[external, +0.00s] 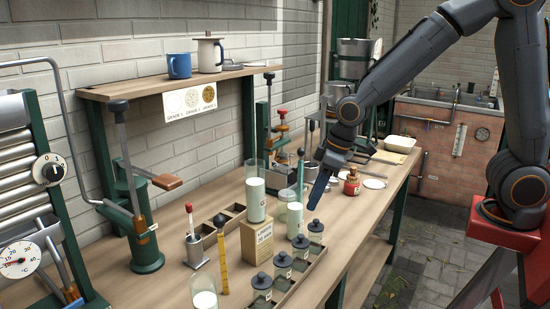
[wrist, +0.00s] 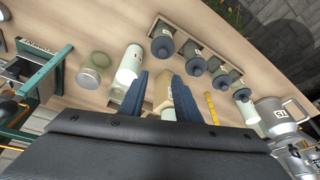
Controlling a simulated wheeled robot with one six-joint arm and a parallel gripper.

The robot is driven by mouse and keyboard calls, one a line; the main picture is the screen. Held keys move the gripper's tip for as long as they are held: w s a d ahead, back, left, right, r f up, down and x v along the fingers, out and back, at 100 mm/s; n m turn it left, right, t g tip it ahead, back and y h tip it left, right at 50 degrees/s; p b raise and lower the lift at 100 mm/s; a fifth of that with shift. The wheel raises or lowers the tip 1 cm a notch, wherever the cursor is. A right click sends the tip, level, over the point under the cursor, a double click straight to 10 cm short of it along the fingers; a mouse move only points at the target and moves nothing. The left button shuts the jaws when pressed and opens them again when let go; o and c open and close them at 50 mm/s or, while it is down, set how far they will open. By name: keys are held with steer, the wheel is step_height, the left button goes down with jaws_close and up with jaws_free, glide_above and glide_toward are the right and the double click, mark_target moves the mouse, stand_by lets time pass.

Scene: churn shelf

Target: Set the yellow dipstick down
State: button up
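The yellow dipstick (external: 223,264) is upright on the near part of the bench, left of the cardboard box; I cannot tell what supports its foot. It also shows in the wrist view (wrist: 211,108), to the right of my right finger and apart from it. My gripper (external: 318,186) is above the bench, beyond the lidded jars. In the wrist view its two blue fingers (wrist: 162,88) are apart, with nothing clearly held. The box (external: 257,241) with a milk glass (external: 256,203) on top lies below the gap between them.
Several dark-lidded jars (external: 283,261) stand in a wooden tray along the front edge. Another milk glass (external: 294,217) and a teal stick (external: 300,178) are near my gripper. A green lever press (external: 146,245) stands left; a red bottle (external: 352,184) stands farther right.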

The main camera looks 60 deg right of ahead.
steer(key=s+d+f+m+g+h, duration=0.1)
steer(key=s+d+f+m, duration=0.1)
steer(key=s+d, duration=0.5)
steer(key=s+d+f+m+g, duration=0.1)
steer(key=s+d+f+m, duration=0.1)
steer(key=s+d+f, duration=0.2)
steer(key=s+d, duration=0.3)
steer(key=d, duration=0.1)
steer(key=shift+d+h, duration=0.15)
steer(key=shift+h, duration=0.25)
